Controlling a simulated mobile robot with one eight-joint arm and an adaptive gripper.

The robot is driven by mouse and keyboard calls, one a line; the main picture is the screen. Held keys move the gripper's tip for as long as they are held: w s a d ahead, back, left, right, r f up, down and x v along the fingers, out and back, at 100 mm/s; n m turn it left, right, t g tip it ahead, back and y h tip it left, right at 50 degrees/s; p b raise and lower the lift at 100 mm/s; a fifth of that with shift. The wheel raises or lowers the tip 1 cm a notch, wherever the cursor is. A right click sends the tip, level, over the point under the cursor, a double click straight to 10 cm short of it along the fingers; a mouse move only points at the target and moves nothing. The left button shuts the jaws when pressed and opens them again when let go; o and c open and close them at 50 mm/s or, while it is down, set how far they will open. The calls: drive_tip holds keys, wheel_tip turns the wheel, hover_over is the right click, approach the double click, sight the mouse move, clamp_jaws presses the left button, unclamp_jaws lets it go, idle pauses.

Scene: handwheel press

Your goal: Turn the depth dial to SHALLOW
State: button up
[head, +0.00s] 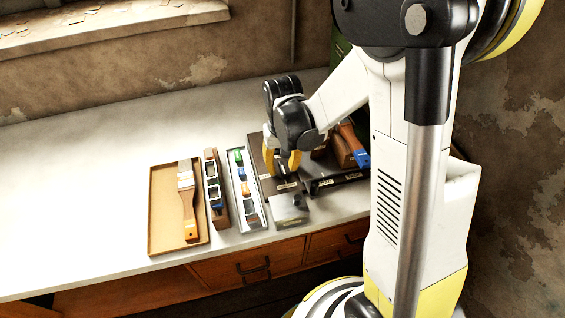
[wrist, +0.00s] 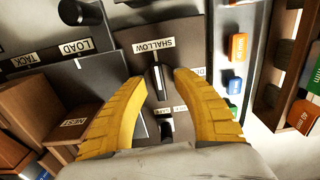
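The depth dial (wrist: 155,80) is a small dark bar-shaped knob with a pale line, on a grey plate in the wrist view. The SHALLOW label (wrist: 154,46) is beyond its upper end, and the bar lies roughly in line with that label. Another label (wrist: 198,72) at the right is mostly hidden by a finger. My gripper (wrist: 158,79) has its yellow fingers on either side of the dial, with visible gaps. In the head view my gripper (head: 282,164) points down over the press, and the dial is hard to make out there.
A LOAD label (wrist: 75,47) and a black knob (wrist: 80,12) are at the left in the wrist view. In the head view, a tray with a brush (head: 187,200) and racks of small coloured pieces (head: 244,187) stand left of the press. The far-left worktop (head: 70,190) is clear.

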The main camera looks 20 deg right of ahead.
sight(282, 166)
wheel_tip(282, 166, up, 12)
idle(0.4)
idle(0.3)
